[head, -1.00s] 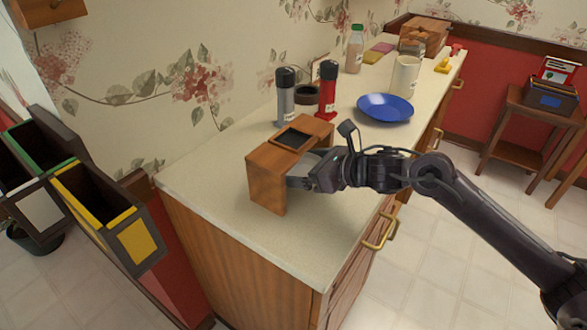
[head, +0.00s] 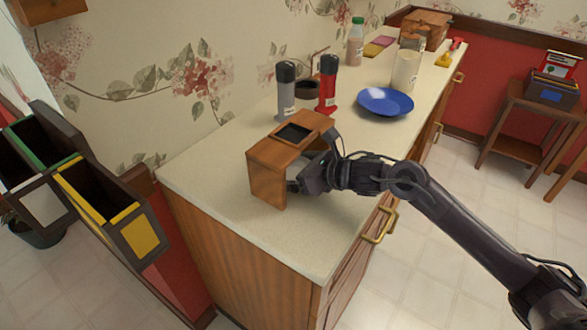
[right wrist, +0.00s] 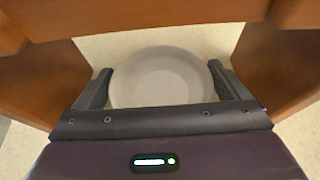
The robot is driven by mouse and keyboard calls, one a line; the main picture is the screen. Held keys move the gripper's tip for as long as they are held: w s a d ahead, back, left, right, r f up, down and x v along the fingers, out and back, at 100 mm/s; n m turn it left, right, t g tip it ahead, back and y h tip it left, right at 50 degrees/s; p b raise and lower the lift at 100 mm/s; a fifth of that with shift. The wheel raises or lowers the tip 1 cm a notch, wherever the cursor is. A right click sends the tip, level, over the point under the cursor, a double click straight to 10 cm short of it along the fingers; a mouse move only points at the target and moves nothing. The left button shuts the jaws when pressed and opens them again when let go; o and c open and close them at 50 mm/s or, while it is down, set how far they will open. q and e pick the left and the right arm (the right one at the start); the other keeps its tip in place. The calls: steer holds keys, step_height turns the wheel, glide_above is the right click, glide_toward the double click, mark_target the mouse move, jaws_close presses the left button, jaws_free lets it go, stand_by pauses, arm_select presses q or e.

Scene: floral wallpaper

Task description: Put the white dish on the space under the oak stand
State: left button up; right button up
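The oak stand (head: 266,181) is a low brown wooden piece with side panels and a dark square in its top, near the front end of the counter. The white dish (right wrist: 160,78) shows in the right wrist view, lying on the counter between the stand's wooden sides, under its top. My right gripper (head: 294,186) reaches into the stand's open side. In the right wrist view its fingers (right wrist: 160,72) are spread, one on either side of the dish; contact with its rim is unclear. My left gripper is not in view.
A grey-bodied bottle (head: 286,92) and a red one (head: 328,85) stand behind the stand. A blue plate (head: 385,102) and a cream canister (head: 405,70) are farther along the counter (head: 220,185). Bare counter lies in front of the stand. Bins (head: 137,238) stand at the left.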

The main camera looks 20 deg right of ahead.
steer(key=shift+o, duration=0.2)
steer(key=shift+r, duration=0.1)
steer(key=shift+r, duration=0.15)
steer(key=shift+s+d, duration=0.25)
steer(key=b+v, duration=0.1)
steer(key=v, duration=0.8)
steer(key=shift+s+d, duration=0.15)
steer(key=shift+s, duration=0.05)
steer(key=shift+s+d+r, duration=0.2)
steer(key=shift+s+d, duration=0.1)
steer(key=shift+s, duration=0.05)
steer(key=shift+s+d+r, duration=0.1)
steer(key=shift+s+r, duration=0.15)
steer(key=shift+s, duration=0.05)
steer(key=shift+d, duration=0.1)
